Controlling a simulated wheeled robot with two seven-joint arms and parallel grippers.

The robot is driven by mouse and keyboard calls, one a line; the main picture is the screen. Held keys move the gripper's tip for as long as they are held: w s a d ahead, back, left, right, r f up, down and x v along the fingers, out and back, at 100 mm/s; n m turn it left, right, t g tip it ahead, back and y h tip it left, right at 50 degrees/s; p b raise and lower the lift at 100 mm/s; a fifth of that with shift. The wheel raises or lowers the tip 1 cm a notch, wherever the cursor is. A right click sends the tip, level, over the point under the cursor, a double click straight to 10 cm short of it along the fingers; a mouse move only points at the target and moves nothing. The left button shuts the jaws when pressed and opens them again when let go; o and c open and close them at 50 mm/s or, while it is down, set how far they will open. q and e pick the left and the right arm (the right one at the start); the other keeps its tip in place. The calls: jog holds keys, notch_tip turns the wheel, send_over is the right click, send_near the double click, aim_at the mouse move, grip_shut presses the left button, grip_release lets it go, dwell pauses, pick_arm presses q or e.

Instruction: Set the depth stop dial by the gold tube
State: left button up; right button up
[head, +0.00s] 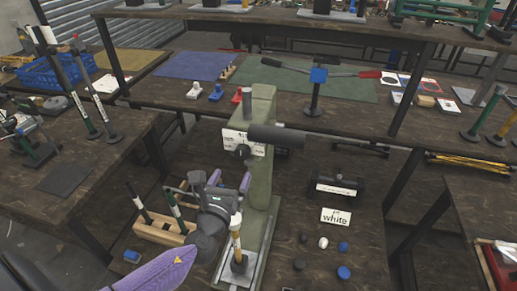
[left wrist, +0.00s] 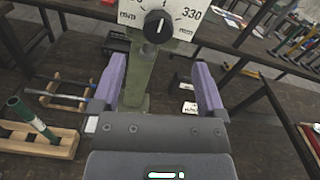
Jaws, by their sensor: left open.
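The grey-green press (head: 262,170) stands in the middle of the head view. Its depth stop dial (head: 242,151) is a black knob on a white plate. In the left wrist view the dial (left wrist: 158,27) has a white mark pointing up and slightly right; the plate (left wrist: 188,14) reads 330 mm on the right, and the left number is cut off. A gold tube (head: 236,238) with a pale top stands upright on the press's base. My left gripper (head: 220,179) has purple fingers, spread and empty, below and in front of the dial, apart from it.
A wooden rack (head: 160,230) with dark and green tubes is left of the press. A "white" card (head: 336,217) and several round caps (head: 344,272) lie to the right. The press's dark handle (head: 277,135) sticks out rightward above my gripper.

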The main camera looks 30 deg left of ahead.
aim_at(241, 155)
pick_arm(q)
jog(key=b+x, duration=0.1)
jog(key=x, duration=0.6)
jog(key=shift+a+f, duration=0.1)
jog(key=shift+f, duration=0.05)
jog(key=shift+w+a, duration=0.1)
jog(key=shift+w, duration=0.25)
grip_shut()
